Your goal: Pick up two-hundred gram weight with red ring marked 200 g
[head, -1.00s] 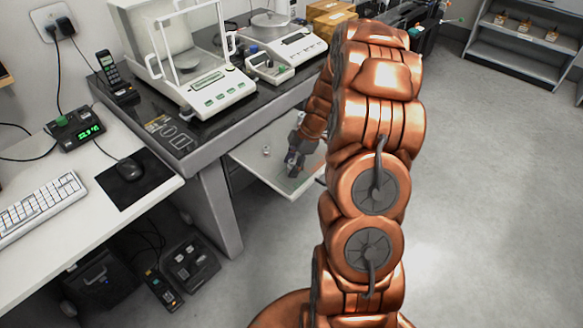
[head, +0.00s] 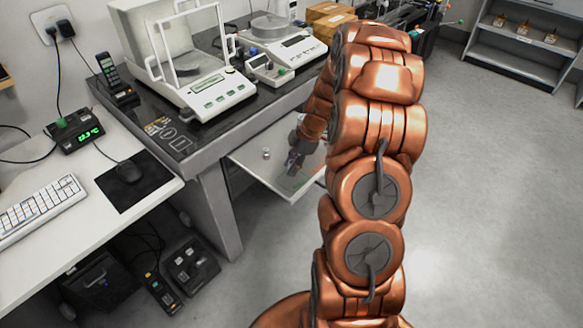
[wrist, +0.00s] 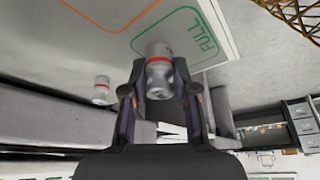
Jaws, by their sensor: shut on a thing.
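The weight with a red ring (wrist: 159,68) is a silvery cylinder between the two fingers of my gripper (wrist: 160,88) in the wrist view. My gripper is shut on it. The 200 g marking is too small to read. In the head view my gripper (head: 293,160) is small and dark over the white pull-out board, and the held weight is hard to make out there.
The white board (head: 255,167) has a green outlined area marked FULL (wrist: 206,42) and an orange outline. Above it, the dark weighing table (head: 165,130) carries a balance with a glass shield (head: 218,92) and smaller scales (head: 283,72). Open floor lies to the right.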

